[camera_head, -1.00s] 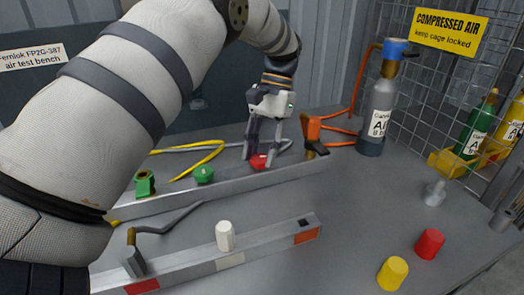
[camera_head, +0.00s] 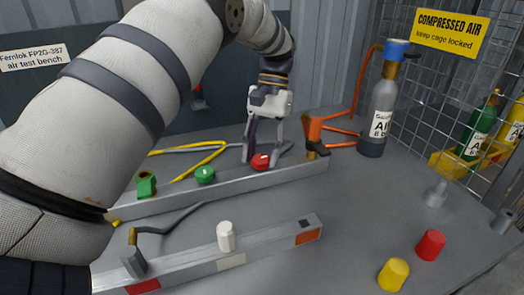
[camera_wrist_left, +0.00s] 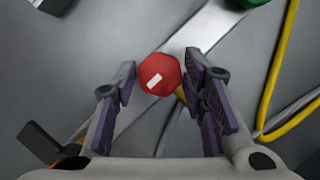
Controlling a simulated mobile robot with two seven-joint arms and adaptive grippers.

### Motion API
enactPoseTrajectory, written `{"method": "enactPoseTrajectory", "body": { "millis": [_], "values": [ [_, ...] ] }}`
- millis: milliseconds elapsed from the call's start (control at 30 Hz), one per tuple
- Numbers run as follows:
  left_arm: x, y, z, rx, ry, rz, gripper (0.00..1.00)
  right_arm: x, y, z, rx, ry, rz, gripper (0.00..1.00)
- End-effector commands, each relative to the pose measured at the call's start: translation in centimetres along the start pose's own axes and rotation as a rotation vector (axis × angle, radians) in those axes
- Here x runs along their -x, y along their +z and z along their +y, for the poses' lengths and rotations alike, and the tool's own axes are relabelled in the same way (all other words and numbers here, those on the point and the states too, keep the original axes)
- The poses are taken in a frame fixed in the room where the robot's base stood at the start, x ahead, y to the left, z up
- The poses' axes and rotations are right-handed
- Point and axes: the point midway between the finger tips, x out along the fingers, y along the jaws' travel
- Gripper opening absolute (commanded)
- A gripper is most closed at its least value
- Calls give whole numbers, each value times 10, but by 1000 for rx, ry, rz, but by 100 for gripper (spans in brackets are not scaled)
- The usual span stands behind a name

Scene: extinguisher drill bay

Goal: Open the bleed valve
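A red knob with a white mark (camera_head: 261,162) sits on the rear metal rail (camera_head: 225,183). My left gripper (camera_head: 265,158) comes down over this knob from above. In the left wrist view, the red knob (camera_wrist_left: 159,75) lies between the two open fingertips, closer to the right-hand finger. I cannot tell whether a finger touches it. A green knob with a white mark (camera_head: 205,175) sits further left on the same rail. No label in view says which knob is the bleed valve. My right gripper is not in view.
An orange fitting with a dark lever (camera_head: 315,138) stands close right of the left gripper. A grey cylinder (camera_head: 377,118) stands behind it. A front rail holds a white knob (camera_head: 226,236). Red (camera_head: 431,243) and yellow (camera_head: 393,274) caps stand at right.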

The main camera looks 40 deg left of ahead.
Motion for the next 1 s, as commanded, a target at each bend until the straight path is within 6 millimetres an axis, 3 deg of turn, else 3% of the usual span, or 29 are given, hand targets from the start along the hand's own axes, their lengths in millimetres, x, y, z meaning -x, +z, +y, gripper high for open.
{"method": "enactPoseTrajectory", "body": {
  "millis": [333, 600, 800, 1000],
  "values": [
    [2, 0, 0, -1, 0, 2, 54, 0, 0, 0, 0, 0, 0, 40],
    [52, -1, 0, -1, 0, 6, 54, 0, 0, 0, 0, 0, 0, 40],
    [70, -1, 0, 0, 0, 1, 54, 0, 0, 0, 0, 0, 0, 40],
    [75, 0, 0, -1, 0, 0, 54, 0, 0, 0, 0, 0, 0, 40]
  ]
}}
